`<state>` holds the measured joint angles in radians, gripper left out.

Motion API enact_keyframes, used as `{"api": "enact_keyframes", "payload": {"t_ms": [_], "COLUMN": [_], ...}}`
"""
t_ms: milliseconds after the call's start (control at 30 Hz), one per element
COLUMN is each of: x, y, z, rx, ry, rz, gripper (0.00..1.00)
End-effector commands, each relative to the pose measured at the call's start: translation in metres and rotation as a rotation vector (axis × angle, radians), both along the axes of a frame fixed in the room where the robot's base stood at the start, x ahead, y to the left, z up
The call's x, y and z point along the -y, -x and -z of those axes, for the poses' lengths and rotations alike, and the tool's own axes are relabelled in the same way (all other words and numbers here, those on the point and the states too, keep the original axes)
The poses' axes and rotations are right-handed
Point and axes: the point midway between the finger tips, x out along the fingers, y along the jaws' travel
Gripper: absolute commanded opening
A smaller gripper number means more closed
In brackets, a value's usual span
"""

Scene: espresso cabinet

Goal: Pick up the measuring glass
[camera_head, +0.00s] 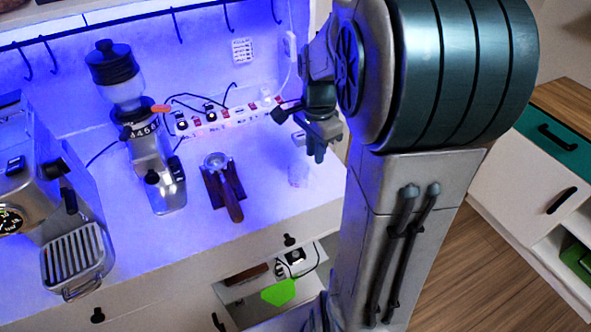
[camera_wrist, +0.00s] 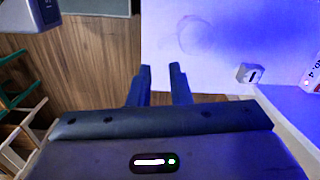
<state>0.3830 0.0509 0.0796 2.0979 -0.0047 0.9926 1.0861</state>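The measuring glass (camera_head: 298,174) is a faint, see-through shape on the white counter in the head view, near the counter's right end. In the wrist view a faint curved rim, which looks like the glass (camera_wrist: 186,48), shows on the counter beyond the fingertips. My gripper (camera_head: 319,156) is above and slightly right of the glass in the head view, and apart from it. In the wrist view its two fingers (camera_wrist: 161,72) stand apart with nothing between them. The glass's outline is hard to make out against the bright counter.
A portafilter (camera_head: 222,188) in its stand is left of the glass. A grinder (camera_head: 150,160) and an espresso machine (camera_head: 60,210) stand further left. A power strip (camera_head: 215,122) with cables lies behind.

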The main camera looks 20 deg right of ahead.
Motion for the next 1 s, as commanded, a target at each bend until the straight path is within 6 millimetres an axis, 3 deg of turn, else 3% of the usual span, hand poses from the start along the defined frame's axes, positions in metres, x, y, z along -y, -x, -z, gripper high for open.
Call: {"api": "enact_keyframes", "payload": {"t_ms": [300,633,1000], "x": [0.000,0.001,0.004], "y": [0.001,0.000,-0.002], "z": [0.060,0.084,0.124], "rx": [-0.005,-0.003,-0.002], "ry": [-0.002,-0.001,-0.002], "rz": [0.000,-0.002,-0.003], "gripper": [0.18,0.18,0.18]}}
